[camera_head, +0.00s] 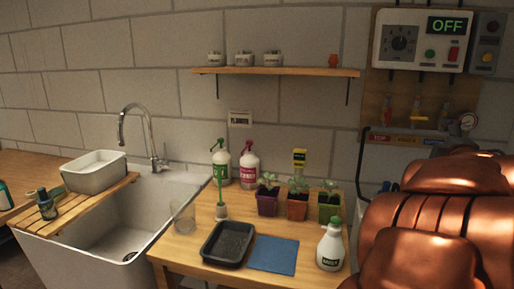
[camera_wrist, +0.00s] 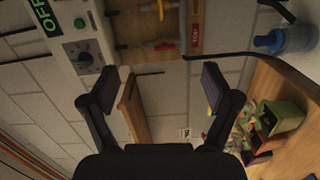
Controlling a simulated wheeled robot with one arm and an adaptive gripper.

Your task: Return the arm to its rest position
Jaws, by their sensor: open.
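My gripper (camera_wrist: 156,88) shows in the wrist view with its two dark fingers spread wide apart. It is open, and nothing is between the fingers. Behind it lie the grey block wall, the wooden shelf (camera_wrist: 133,110) and the control box (camera_wrist: 80,45), all turned sideways in this view. In the head view, large copper-coloured links of my arm fill the lower right. My gripper does not show in the head view. The arm links hide part of the area below the control box (camera_head: 422,42), which reads OFF.
A sink (camera_head: 140,225) stands left. The wall shelf (camera_head: 280,71) holds small pots.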

